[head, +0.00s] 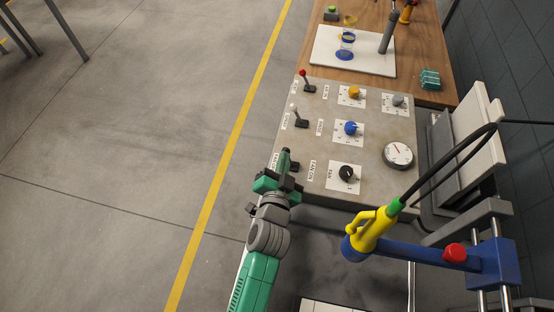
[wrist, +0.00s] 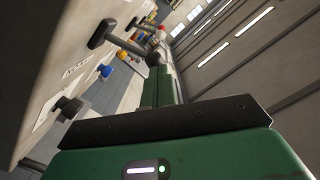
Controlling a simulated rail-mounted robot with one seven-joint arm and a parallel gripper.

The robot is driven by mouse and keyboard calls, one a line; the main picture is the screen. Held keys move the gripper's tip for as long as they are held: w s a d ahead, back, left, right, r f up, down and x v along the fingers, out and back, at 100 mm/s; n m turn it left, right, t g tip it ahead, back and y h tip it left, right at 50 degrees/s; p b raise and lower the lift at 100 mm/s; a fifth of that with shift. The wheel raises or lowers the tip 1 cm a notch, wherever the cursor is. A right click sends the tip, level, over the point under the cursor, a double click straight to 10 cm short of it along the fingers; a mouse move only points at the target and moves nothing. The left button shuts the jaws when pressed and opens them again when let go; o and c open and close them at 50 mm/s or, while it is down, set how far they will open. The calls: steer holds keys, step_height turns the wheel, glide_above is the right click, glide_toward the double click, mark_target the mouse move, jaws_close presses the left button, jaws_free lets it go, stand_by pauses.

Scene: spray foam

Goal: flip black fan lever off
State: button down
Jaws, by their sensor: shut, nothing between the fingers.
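The black fan lever stands on a grey control panel (head: 374,130). In the wrist view its black base (wrist: 101,34) is at upper left, and its dark shaft (wrist: 128,45) runs toward my fingertips. In the head view my gripper (head: 286,160) is at the panel's left edge and mostly covers the lever; its black base (head: 294,167) shows beside the fingers. My gripper is shut and empty. In the wrist view the green fingers (wrist: 163,82) end right by the lever's round tip (wrist: 154,58); I cannot tell whether they touch.
A white-tipped lever (head: 294,108) and a red-tipped lever (head: 303,74) stand farther along the panel's left side. A black knob (head: 347,173), a blue knob (head: 351,128), a yellow knob (head: 354,92) and a gauge (head: 398,155) lie to the right. Open floor lies left.

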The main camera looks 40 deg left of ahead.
steer(key=w+d+r+v, duration=0.1)
steer(key=r+v, duration=0.1)
steer(key=v, duration=1)
steer(key=shift+s+d, duration=0.35)
steer(key=shift+d, duration=0.05)
steer(key=shift+r, duration=0.1)
